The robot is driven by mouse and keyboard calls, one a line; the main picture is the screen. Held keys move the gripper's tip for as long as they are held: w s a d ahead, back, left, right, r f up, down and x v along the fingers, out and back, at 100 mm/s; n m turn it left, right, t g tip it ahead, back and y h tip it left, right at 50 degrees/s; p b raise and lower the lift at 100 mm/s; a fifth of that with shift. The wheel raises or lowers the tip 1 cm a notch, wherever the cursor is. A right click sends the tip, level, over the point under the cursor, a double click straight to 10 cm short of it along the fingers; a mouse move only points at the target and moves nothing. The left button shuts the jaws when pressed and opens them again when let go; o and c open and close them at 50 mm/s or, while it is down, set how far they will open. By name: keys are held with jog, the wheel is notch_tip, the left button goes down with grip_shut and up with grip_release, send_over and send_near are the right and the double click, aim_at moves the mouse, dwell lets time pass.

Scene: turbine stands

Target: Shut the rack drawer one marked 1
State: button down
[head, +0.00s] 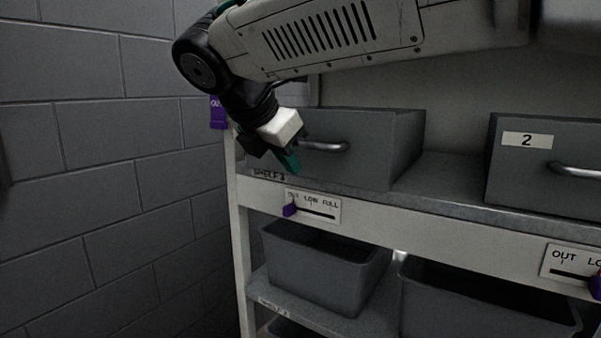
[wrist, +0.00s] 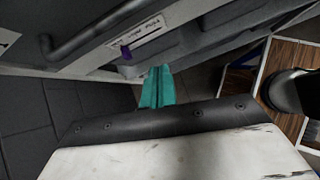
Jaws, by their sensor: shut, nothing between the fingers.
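The grey drawer on the left (head: 365,168) sits on the upper shelf, with a metal bar handle (head: 335,147). Its front stands close to the shelf's front edge, farther forward than the drawer marked 2 (head: 497,165). No number 1 is visible; my gripper and wrist cover the left part of its front. My gripper (head: 291,163) is shut and empty, its teal fingers pointing down in front of the drawer, left of the handle. I cannot tell whether it touches. In the wrist view the teal fingers (wrist: 158,84) are together, below and right of a bar handle (wrist: 88,36).
The shelf edge carries a slider plate (head: 318,207) with a purple tab (head: 289,210) just below my gripper. Open grey bins (head: 330,285) stand on the lower shelf. A rack post (head: 238,230) and a block wall (head: 130,160) bound the left side.

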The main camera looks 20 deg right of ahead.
aim_at(302, 172)
jog(key=w+a+r+n, duration=0.2)
jog(key=a, duration=0.1)
jog(key=shift+n+t, duration=0.3)
jog(key=shift+t, duration=0.1)
jog(key=shift+w+d+f, duration=1.1)
jog(key=shift+d+f, duration=0.05)
jog(key=shift+d, duration=0.35)
jog(key=shift+w+d+f, duration=1.1)
jog(key=shift+d+f, duration=0.05)
jog(key=shift+d, duration=0.3)
jog(key=shift+w+d+f, duration=1.1)
jog(key=shift+d+f, duration=0.05)
jog(key=shift+d, duration=0.35)
